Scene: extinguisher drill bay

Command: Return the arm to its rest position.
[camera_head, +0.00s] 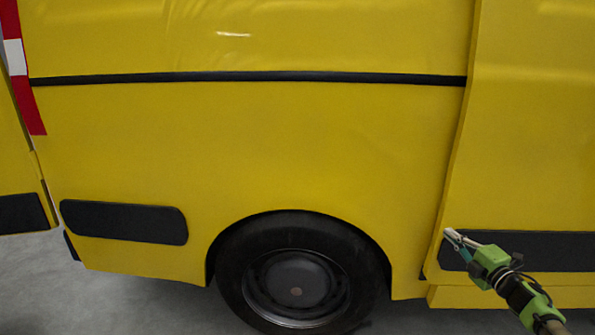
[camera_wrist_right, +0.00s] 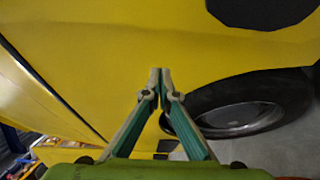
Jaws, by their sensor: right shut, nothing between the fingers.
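My right gripper (camera_head: 452,238) is at the lower right in the head view, in front of the yellow van (camera_head: 250,140) near the edge of its side panel. It also shows in the right wrist view (camera_wrist_right: 160,72), with its two fingertips together and nothing between them. I cannot tell from the frames how close the fingertips are to the van's side. My left gripper is not in either view.
The van's wheel (camera_head: 296,285) is left of my right gripper, at the bottom. Black trim strips (camera_head: 124,221) run along the van's side. Grey floor (camera_head: 110,305) shows below the van. Blurred colourful objects (camera_wrist_right: 14,145) show at the wrist view's lower left.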

